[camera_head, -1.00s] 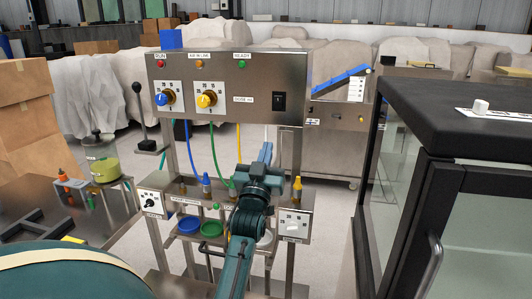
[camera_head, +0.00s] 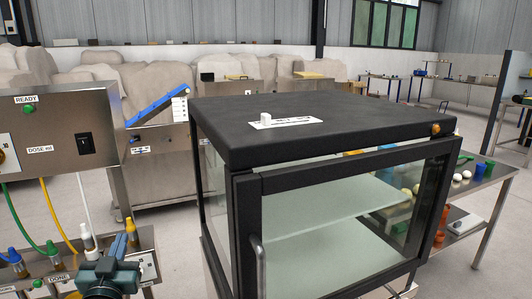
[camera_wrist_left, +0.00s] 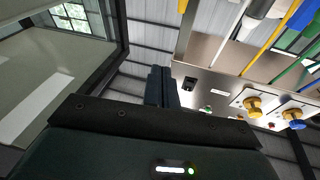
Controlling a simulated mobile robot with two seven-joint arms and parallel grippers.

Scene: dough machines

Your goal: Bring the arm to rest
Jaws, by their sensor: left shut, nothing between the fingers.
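My left gripper (camera_head: 108,274) shows at the bottom left of the head view, in front of the dosing machine's lower shelf. My right gripper is in neither view.
The steel dosing panel (camera_head: 66,135) stands at the left, with hoses and bottles below. A black cabinet (camera_head: 330,120) with a closed glass door fills the middle, close to my left arm. A table (camera_head: 490,190) with coloured items stands at the right.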

